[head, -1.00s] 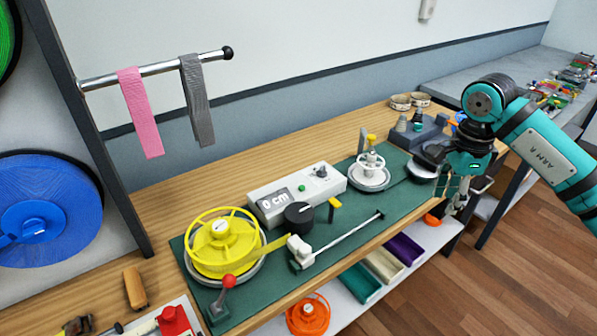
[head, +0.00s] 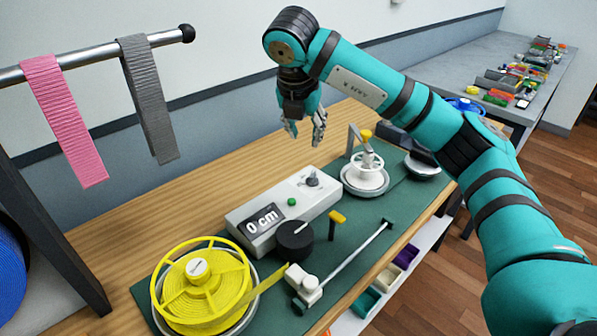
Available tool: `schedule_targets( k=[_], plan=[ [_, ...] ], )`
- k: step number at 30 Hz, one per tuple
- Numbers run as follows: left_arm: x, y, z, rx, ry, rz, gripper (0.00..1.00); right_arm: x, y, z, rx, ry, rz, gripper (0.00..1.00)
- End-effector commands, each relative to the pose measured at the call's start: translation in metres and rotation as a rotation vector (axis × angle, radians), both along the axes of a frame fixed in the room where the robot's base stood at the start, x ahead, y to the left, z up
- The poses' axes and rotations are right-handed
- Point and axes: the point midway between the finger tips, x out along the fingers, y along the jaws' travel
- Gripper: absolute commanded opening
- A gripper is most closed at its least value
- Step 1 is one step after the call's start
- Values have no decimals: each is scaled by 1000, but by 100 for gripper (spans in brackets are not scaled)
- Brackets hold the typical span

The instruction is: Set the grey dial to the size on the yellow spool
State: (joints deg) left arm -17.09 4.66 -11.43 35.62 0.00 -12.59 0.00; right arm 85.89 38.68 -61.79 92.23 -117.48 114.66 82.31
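The yellow spool (head: 202,288) sits on a round base at the lower left of the green mat. A small white label (head: 197,267) is on its hub; its writing is too small to read. A dark grey dial (head: 294,240) with a light pointer line stands in front of the white box (head: 285,212). The box's display (head: 264,218) reads 0 cm. My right gripper (head: 305,138) points down, above and behind the box, well apart from the dial. Its fingers are apart with nothing between them. My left gripper is not in view.
A yellow-topped lever (head: 337,220) stands right of the dial. A metal rod (head: 345,265) runs along the front. A small white spool (head: 365,175) stands behind. Pink strap (head: 64,120) and grey strap (head: 149,98) hang from a rail at left.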

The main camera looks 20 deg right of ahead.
Motion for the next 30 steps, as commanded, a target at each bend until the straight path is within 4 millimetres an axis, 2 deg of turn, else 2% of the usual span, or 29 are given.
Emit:
schedule_targets(
  k=[5,21,25,30],
  plan=[
    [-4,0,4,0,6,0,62,6,-8,-24,-2,7,-4,35],
    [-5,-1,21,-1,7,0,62,39,-36,-129,-1,7,0,35],
    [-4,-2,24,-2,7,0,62,45,-40,-145,0,5,0,35],
    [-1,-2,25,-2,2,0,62,48,-43,-156,-1,3,1,35]
  ],
)
